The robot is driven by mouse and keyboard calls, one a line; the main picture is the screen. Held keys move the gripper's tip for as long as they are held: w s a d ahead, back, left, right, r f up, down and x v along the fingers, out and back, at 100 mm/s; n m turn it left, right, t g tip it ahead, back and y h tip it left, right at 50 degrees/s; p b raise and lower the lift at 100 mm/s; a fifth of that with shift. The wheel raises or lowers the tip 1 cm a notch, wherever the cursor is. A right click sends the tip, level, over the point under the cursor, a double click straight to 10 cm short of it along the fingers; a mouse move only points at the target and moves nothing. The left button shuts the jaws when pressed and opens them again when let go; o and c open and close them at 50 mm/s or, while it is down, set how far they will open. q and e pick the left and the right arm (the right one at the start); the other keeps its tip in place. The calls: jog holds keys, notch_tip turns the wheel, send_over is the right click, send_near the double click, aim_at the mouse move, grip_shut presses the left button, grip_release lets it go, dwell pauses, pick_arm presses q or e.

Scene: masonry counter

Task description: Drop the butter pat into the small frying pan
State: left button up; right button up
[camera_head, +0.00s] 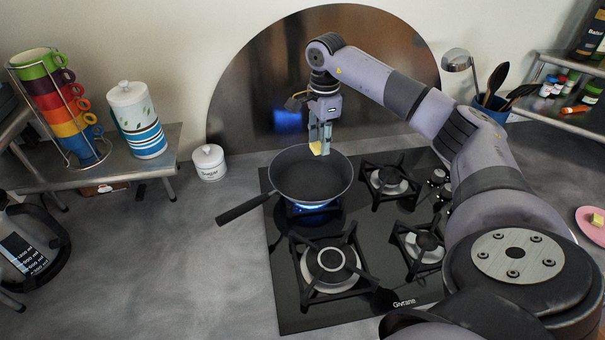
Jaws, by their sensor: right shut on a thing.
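The small frying pan (302,184) is dark, with its handle pointing to the lower left. It sits on the back left burner of the black hob, with a blue flame under it. My right gripper (319,147) points down over the pan's far right part and is shut on the butter pat (316,149), a small yellow piece. The butter pat appears to be above the pan's inside near the far rim; the exact height is hard to tell. My left gripper is not in view.
The black hob (290,305) has several other burners, which look empty. A pink plate (592,222) with a yellow piece is at the right edge. A lidded white jar (209,164), a canister (137,120) and a cup rack (70,110) stand left. Counter space left of the hob is clear.

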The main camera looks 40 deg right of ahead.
jog(key=o, duration=0.7)
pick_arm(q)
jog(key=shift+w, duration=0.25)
pick_arm(e)
jog(key=shift+o, duration=0.8)
notch_tip(320, 180, up, 12)
